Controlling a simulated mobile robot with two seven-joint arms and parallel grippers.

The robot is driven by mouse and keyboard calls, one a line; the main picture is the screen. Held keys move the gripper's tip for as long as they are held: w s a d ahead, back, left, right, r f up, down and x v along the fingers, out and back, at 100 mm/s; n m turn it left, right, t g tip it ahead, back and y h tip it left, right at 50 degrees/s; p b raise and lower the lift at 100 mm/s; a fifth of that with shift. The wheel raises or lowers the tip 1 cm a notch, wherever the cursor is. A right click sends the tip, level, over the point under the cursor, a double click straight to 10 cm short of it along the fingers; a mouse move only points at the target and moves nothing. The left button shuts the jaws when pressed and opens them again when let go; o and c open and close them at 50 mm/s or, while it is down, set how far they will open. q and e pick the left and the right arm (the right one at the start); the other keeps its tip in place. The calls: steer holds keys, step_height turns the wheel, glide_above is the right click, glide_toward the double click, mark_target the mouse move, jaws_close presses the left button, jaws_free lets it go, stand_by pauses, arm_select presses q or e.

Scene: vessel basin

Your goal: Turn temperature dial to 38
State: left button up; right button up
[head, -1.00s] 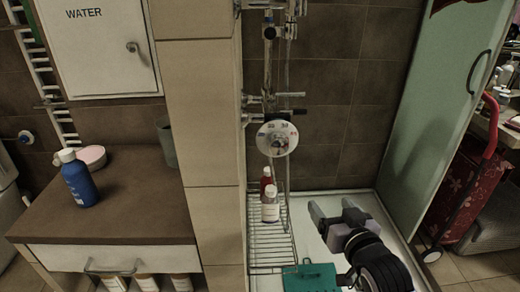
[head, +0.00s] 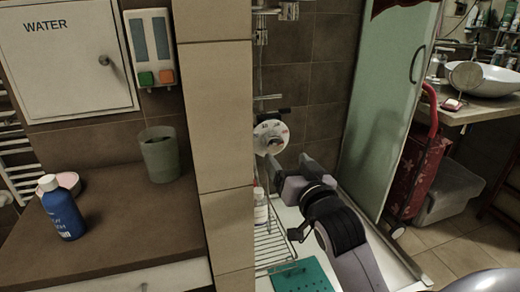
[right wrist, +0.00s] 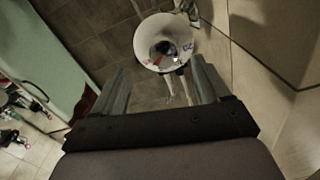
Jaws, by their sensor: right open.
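The temperature dial (head: 270,137) is a round white disc with a darker knob in its centre, on the shower fittings against the brown tiled wall. Its numbers are too small to read surely. My right gripper (head: 290,163) is open and empty, just below and to the right of the dial in the head view, apart from it. My left gripper is out of view.
A tiled pillar (head: 212,120) stands left of the shower. A glass door (head: 375,150) stands to the right. A wire rack (head: 270,245) with a bottle (head: 261,210) and a teal mat (head: 300,277) lie below. A blue bottle (head: 63,212) and grey cup (head: 159,155) stand on the counter.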

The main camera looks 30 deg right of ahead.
mark_target(276, 146)
steer(key=shift+a+r+x, duration=0.1)
steer(key=shift+r+x, duration=0.05)
steer(key=shift+x, duration=1.65)
steer(key=shift+a+r+x, duration=0.1)
steer(key=shift+r+x, duration=0.1)
steer(key=shift+x, duration=1.6)
steer(key=shift+p, duration=0.3)
steer(key=c, duration=1)
